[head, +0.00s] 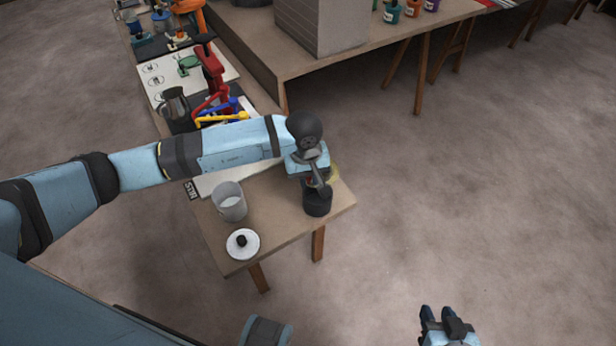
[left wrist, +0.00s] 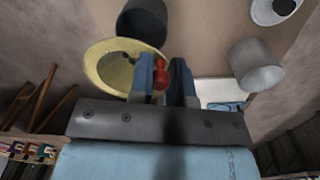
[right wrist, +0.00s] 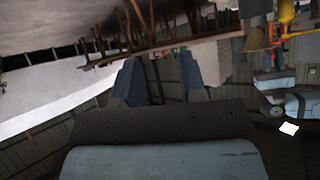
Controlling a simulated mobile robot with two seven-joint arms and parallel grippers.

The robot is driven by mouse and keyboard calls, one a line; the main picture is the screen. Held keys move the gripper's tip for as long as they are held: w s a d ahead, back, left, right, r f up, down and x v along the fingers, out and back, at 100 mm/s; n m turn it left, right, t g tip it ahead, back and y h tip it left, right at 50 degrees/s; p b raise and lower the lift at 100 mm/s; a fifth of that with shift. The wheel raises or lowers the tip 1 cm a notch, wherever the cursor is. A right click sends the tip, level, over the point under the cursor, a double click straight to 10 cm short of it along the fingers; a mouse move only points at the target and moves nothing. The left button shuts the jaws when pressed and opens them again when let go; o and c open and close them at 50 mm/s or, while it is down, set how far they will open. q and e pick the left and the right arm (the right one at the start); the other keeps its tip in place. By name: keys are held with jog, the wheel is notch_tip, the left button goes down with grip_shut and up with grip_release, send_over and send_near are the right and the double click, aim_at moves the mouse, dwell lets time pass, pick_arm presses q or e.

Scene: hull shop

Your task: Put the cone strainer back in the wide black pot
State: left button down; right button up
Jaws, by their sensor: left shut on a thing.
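The cone strainer (left wrist: 106,68) is yellowish, round and wide-rimmed, with a red handle (left wrist: 160,76) between my left fingers. My left gripper (left wrist: 168,84) is shut on that handle. In the head view only a yellow sliver of the strainer (head: 335,176) shows behind my left gripper (head: 318,186). The black pot (head: 317,205) stands near the table's right corner, just below that gripper. In the left wrist view the pot (left wrist: 142,20) lies just beyond the strainer, whose rim overlaps it; I cannot tell their heights. My right gripper (head: 447,322) is open and empty, away from the table.
A grey cylindrical container (head: 229,204) and a white disc with a black knob (head: 242,244) stand left of the pot on the table (head: 285,226). Farther back are a dark jug (head: 174,104) and a red stand (head: 213,78). Open floor lies right of the table.

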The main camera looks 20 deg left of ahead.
pick_arm(q)
jog(key=shift+f+b, duration=0.75)
jog(key=shift+f, duration=0.95)
notch_tip(320, 180, down, 2)
jog(key=shift+f+b, duration=0.1)
jog(key=shift+b, duration=0.85)
notch_tip(320, 180, down, 3)
jog(key=b, duration=0.2)
jog(key=shift+f+b, duration=0.15)
jog(key=shift+b, duration=0.2)
pick_arm(e)
jog(key=shift+w+a+f+t, duration=0.1)
jog(key=shift+a+f+t, duration=0.1)
jog(key=shift+f, duration=0.35)
jog(key=shift+w+a+f+t, duration=0.1)
jog(key=shift+f+t, duration=0.1)
jog(key=shift+f, duration=0.3)
pick_arm(q)
jog(key=c, duration=0.5)
grip_release()
jog(key=shift+r+p, duration=1.8)
jog(key=shift+r, duration=1.75)
pick_arm(e)
notch_tip(320, 180, up, 3)
jog(key=shift+r, duration=0.2)
